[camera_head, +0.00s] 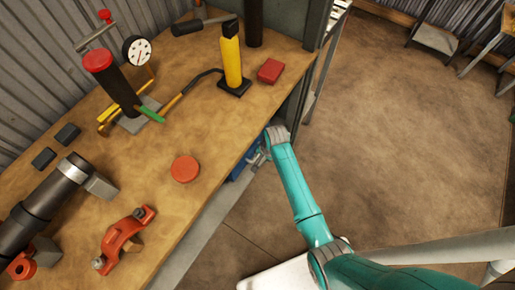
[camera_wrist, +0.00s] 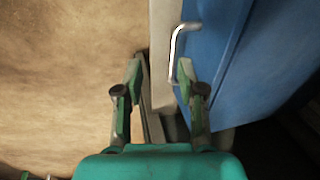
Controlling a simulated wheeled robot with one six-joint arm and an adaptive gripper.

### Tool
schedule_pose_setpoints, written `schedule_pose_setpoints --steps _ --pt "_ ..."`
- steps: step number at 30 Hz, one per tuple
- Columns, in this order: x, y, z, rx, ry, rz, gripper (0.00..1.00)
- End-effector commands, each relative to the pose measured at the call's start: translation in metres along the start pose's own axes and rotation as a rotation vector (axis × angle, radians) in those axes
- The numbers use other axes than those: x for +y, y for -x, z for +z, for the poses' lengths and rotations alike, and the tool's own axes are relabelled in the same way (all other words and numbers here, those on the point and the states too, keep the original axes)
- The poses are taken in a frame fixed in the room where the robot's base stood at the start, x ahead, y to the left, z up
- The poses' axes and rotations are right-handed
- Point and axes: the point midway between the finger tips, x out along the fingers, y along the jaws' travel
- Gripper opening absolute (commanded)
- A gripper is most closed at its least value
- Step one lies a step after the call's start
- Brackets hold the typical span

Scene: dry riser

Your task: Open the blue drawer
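The blue drawer (camera_wrist: 225,60) fills the right of the wrist view, with a pale metal bar handle (camera_wrist: 174,48) on its front. In the head view only a small blue part of the drawer (camera_head: 240,170) shows under the workbench edge. My gripper (camera_wrist: 160,70) is open, its two green-tipped fingers apart. In the wrist view the handle's near end lies just inside the right fingertip. I cannot tell whether they touch. In the head view my gripper (camera_head: 262,152) is beside the bench edge, partly hidden by my wrist.
The workbench (camera_head: 225,130) holds a red round disc (camera_head: 185,168), an orange clamp (camera_head: 122,240), a yellow cylinder on a black base (camera_head: 231,62), a red box (camera_head: 270,71) and a dial gauge (camera_head: 136,50). A dark post stands at the bench's far end. Open floor (camera_head: 400,130) lies right.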

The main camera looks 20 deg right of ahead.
Motion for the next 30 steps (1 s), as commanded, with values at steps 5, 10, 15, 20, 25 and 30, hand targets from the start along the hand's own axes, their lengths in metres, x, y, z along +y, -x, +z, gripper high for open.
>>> schedule_pose_setpoints --steps 5,10,15,20,25,30 --pt "-0.017 0.008 -0.014 -0.038 -0.039 0.036 0.39" --pt "-0.019 0.002 -0.015 -0.048 -0.047 0.046 0.39" --pt "-0.018 -0.02 -0.014 -0.048 -0.047 0.045 0.39" --pt "-0.017 -0.043 -0.013 -0.047 -0.047 0.045 0.39" --pt "-0.017 -0.058 -0.013 -0.045 -0.047 0.043 0.39" --pt "-0.017 -0.065 -0.013 -0.044 -0.046 0.042 0.39"
